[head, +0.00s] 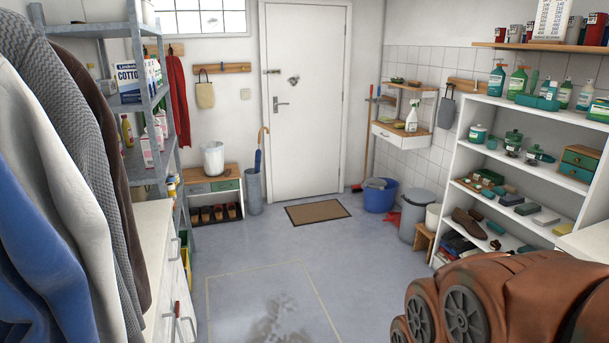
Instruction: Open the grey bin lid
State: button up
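The grey bin (413,222) stands on the floor at the right of the head view, beyond the near end of the white shelf unit. Its grey lid (418,197) lies on top and looks closed. The front of the bin faces open floor. My gripper is not in view, so its state and its distance from the bin do not show.
A blue bucket (380,197) stands left of the bin, with something red on the floor between. White shelves (452,178) line the right wall. The middle floor (340,245) is clear.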

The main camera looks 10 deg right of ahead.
aim_at(415, 194)
jog(key=z, duration=0.5)
jog(key=i, duration=1.9)
jog(key=z, duration=0.25)
jog(key=i, duration=2.05)
jog(key=u, duration=0.7)
jog(key=i, duration=1.1)
jog(key=u, duration=0.3)
